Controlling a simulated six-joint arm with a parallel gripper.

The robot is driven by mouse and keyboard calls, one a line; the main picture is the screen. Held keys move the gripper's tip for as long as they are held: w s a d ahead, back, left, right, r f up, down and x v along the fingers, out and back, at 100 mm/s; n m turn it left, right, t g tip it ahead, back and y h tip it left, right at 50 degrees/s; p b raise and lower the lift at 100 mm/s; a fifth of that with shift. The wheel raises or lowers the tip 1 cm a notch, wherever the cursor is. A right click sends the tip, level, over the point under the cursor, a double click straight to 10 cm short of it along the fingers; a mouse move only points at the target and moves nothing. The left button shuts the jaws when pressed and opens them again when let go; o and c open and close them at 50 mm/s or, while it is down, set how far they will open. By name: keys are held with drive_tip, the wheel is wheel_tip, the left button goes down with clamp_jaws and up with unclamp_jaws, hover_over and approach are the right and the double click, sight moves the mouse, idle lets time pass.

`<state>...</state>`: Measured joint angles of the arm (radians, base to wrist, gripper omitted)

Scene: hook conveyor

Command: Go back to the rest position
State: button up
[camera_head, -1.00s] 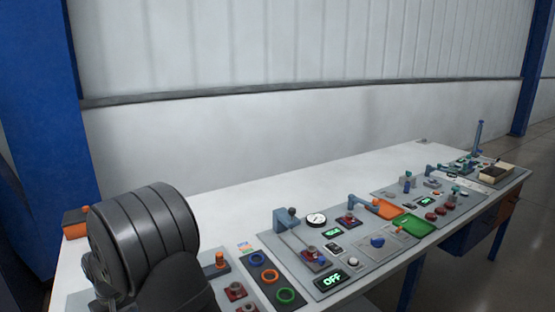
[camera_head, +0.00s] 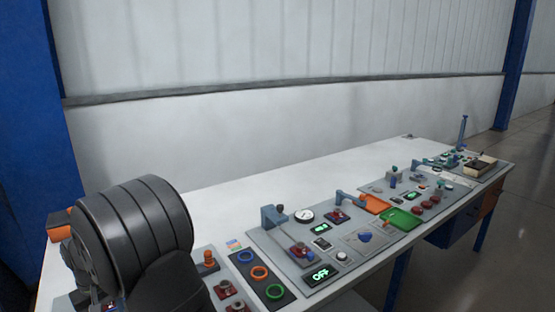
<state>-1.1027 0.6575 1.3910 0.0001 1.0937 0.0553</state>
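My arm shows as a thick dark grey ribbed link (camera_head: 135,235) at the lower left, in front of the near end of the bench. My gripper cannot be made out; the arm's end is hidden or out of the picture. A long white workbench (camera_head: 300,178) runs from the lower left to the far right. Whether my gripper holds anything does not show.
A grey control panel (camera_head: 285,250) with a lit OFF display (camera_head: 319,276) lies right of my arm. A strip with blue, orange and green rings (camera_head: 259,272) is nearer. The bench's back is clear.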

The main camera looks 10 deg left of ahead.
wheel_tip(320, 180, up, 12)
wheel_tip(320, 180, down, 16)
drive_tip(key=shift+f, duration=0.15)
drive_tip(key=shift+w+a+f, duration=0.45)
drive_tip(key=shift+w+a, duration=0.35)
wheel_tip(320, 180, up, 17)
drive_tip(key=w+a+r+n, duration=0.2)
drive_tip(key=w+a+n, duration=0.6)
drive_tip(key=w+n, duration=0.5)
drive_tip(key=shift+w+r+n, duration=0.15)
drive_tip(key=shift+r+n, duration=0.2)
drive_tip(key=shift+n, duration=0.15)
drive_tip(key=shift+a, duration=0.1)
